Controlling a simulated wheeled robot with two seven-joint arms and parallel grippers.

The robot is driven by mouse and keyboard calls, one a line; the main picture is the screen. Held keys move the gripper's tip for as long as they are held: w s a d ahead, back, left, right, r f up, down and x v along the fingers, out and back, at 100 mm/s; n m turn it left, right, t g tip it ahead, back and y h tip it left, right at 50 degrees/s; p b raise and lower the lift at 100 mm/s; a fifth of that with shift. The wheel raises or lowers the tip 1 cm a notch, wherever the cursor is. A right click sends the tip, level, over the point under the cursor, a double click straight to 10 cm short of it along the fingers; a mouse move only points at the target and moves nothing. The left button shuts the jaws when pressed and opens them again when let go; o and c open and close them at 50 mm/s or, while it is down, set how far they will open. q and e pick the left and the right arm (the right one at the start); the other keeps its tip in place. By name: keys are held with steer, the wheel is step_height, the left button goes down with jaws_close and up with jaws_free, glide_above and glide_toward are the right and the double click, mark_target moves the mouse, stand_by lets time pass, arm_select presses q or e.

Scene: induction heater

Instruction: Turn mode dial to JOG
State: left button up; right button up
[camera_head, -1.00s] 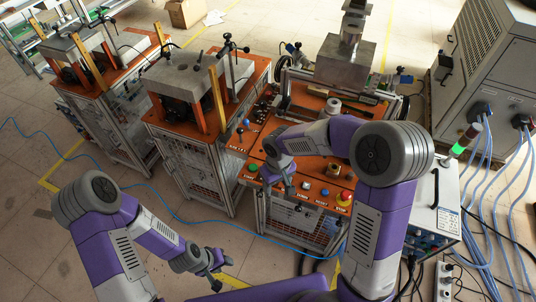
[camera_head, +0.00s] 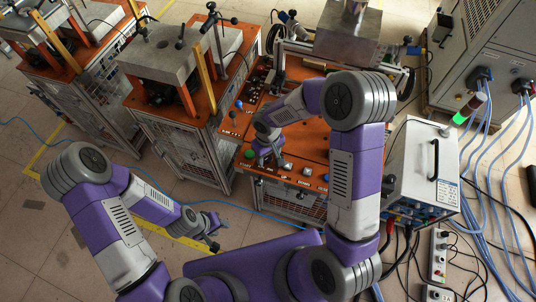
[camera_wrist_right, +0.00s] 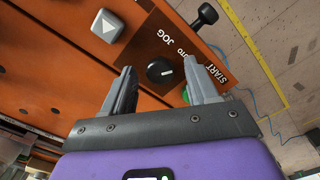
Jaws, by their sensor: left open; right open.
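The mode dial (camera_wrist_right: 159,71) is a round black knob with a white mark on the orange panel, with the label JOG (camera_wrist_right: 163,35) printed beside it in the right wrist view. My right gripper (camera_wrist_right: 165,75) is open, and the dial shows between its two fingers; I cannot tell whether they touch it. In the head view my right gripper (camera_head: 270,160) is over the front left of the orange panel and hides the dial. My left gripper (camera_head: 214,245) is open and empty, low over the floor in front of the machine.
A grey square button with a triangle (camera_wrist_right: 107,26) sits left of the dial. A green button (camera_wrist_right: 187,95) is partly hidden behind the right finger. A black lever knob (camera_wrist_right: 205,14) stands above. A white power box (camera_head: 425,170) stands right of the panel.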

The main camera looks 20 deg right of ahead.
steer(key=c, duration=1)
steer(key=shift+c, duration=0.2)
steer(key=n, duration=0.5)
steer(key=shift+n, duration=0.4)
steer(key=n, duration=0.6)
